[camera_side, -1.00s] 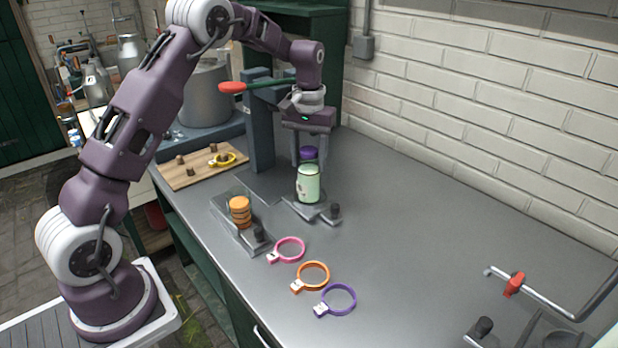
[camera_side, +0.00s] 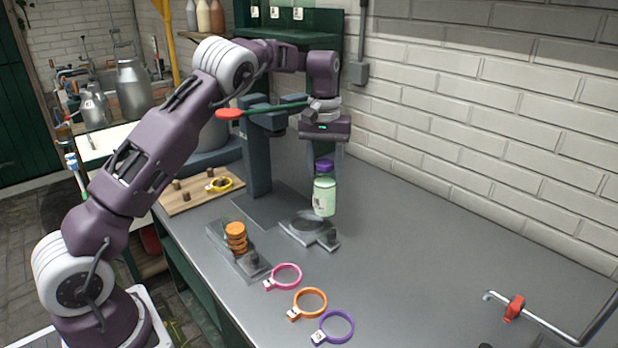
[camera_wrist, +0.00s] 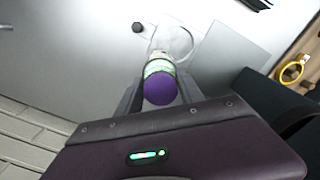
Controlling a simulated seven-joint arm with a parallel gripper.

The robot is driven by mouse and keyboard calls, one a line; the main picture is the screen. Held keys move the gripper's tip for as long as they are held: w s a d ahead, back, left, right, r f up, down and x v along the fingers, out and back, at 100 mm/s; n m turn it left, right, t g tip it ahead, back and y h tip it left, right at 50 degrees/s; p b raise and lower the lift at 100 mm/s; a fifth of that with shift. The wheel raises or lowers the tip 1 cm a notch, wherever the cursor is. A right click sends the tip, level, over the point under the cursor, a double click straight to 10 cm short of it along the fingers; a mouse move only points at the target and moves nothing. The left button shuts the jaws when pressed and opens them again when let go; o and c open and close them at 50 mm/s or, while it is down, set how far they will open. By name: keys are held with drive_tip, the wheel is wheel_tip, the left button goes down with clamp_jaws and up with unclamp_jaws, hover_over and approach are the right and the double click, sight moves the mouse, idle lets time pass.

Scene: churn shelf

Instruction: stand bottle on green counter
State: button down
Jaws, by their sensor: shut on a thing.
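My gripper (camera_side: 326,172) is shut on a pale green bottle (camera_side: 324,198) with a purple cap and a label. The bottle hangs upright between the fingers, to the right of a small stand with a round plate (camera_side: 305,222), and looks raised above the grey worktop. In the wrist view the purple cap (camera_wrist: 160,88) shows between the fingers, with the round plate (camera_wrist: 174,42) beyond it. A dark green shelf unit (camera_side: 335,70) stands at the back against the wall. I cannot tell whether it is the green counter.
A dark press column (camera_side: 257,160) with a red-ended lever (camera_side: 229,113) stands close left of my gripper. A stack of orange discs (camera_side: 236,237), pink, orange and purple rings (camera_side: 336,327) and a wooden board (camera_side: 190,198) lie around. The worktop's right middle is clear.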

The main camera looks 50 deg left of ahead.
drive_tip(key=w+d, duration=0.2)
drive_tip(key=d, duration=0.5)
drive_tip(key=w+d+f+m, duration=0.1)
drive_tip(key=w+d, duration=0.1)
drive_tip(key=d, duration=0.4)
drive_tip(key=shift+w+d, duration=0.3)
drive_tip(key=shift+d, duration=0.1)
drive_tip(key=shift+f, duration=0.15)
drive_tip(key=shift+f, duration=0.5)
drive_tip(key=shift+f, duration=0.6)
